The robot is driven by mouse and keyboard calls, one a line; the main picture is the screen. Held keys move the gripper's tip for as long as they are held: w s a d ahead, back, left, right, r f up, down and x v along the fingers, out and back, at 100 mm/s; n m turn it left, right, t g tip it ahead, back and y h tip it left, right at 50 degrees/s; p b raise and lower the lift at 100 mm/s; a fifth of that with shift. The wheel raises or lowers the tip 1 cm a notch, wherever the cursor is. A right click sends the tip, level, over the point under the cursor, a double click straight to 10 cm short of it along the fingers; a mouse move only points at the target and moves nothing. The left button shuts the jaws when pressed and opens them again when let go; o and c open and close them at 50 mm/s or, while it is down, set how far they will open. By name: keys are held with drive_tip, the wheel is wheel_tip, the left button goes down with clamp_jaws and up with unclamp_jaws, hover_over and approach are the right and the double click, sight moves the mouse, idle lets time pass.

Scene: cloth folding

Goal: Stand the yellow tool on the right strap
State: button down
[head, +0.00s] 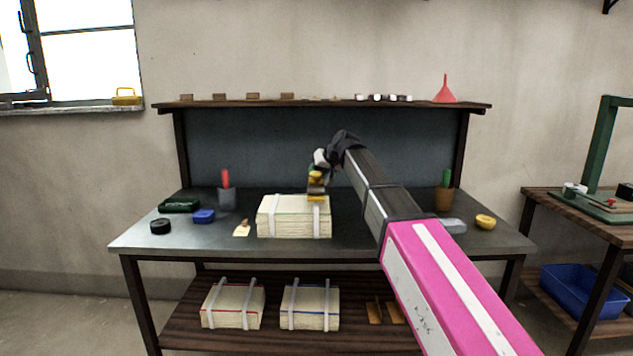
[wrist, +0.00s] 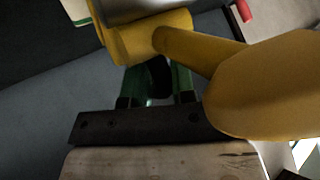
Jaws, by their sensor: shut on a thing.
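The yellow tool (head: 316,188) is held upright by my gripper (head: 319,168) over the right part of the cream stack on the bench. Its lower end is at or just above the right strap (head: 317,218); I cannot tell whether they touch. The left strap (head: 272,218) runs down the stack's front further left. In the wrist view the yellow tool (wrist: 250,85) fills much of the picture, with a thick yellow arm. The strap under the tool is not clear there. My gripper is shut on the tool, and its fingertips are partly hidden.
The cream stack (head: 292,228) sits mid-bench. A paper tag (head: 242,229), blue block (head: 204,216), black disc (head: 160,226) and grey cup (head: 226,198) lie left. A brown cup (head: 444,199) and yellow round item (head: 486,221) stand right. Two strapped stacks are on the shelf below.

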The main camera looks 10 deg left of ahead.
sight(316, 180)
drive_tip(key=shift+f, duration=1.6)
drive_tip(key=shift+f, duration=0.1)
drive_tip(key=c, duration=0.9)
unclamp_jaws()
drive_tip(key=shift+c, duration=0.2)
drive_tip(key=v, duration=1.2)
